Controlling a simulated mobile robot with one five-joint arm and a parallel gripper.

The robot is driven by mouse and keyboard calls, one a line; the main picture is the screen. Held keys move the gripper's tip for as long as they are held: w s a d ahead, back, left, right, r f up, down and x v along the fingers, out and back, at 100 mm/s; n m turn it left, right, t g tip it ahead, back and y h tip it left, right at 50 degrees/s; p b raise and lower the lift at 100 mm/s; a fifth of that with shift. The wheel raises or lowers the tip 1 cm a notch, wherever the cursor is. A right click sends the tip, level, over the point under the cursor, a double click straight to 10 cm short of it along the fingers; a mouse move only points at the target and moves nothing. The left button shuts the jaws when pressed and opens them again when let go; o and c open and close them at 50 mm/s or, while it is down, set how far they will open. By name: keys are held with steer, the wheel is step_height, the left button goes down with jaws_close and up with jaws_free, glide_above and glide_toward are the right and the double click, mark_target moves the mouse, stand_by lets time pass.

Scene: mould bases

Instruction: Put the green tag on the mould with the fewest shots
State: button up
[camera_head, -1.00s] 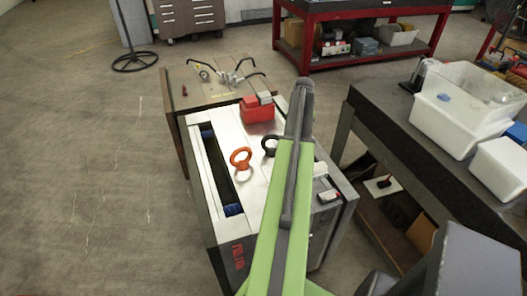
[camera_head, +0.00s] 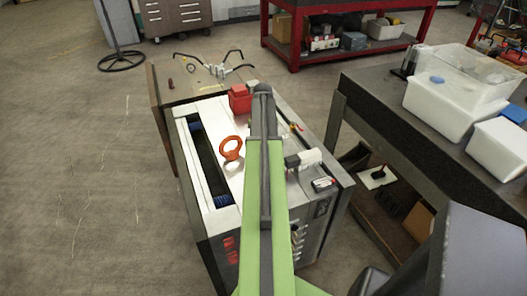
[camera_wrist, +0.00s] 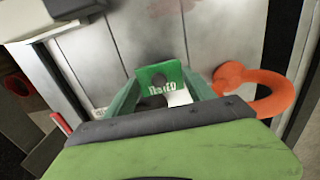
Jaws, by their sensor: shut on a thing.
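The green tag (camera_wrist: 161,76) with partly legible white lettering is between the fingers of my gripper (camera_wrist: 160,95) in the wrist view. My gripper is shut on it above a steel mould top. In the head view my green arm reaches over the steel-topped mould (camera_head: 215,180), and its own forward part hides the gripper and tag. I cannot read any shot count.
An orange lifting ring (camera_head: 231,149) stands on the mould top, close right of the tag in the wrist view (camera_wrist: 268,95). A red block (camera_head: 240,99) and black-handled clamps (camera_head: 220,68) are farther back. A dark bench (camera_head: 390,115) with white bins is at right. Floor at left is clear.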

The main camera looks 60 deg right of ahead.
steer(key=shift+f+b, duration=1.55)
steer(key=shift+f, duration=0.45)
steer(key=o, duration=1.4)
steer(key=shift+r, duration=0.15)
step_height(320, 180, up, 12)
steer(key=p, duration=1.2)
steer(key=shift+r+p, duration=0.2)
steer(key=shift+p, duration=0.2)
steer(key=shift+f, duration=0.1)
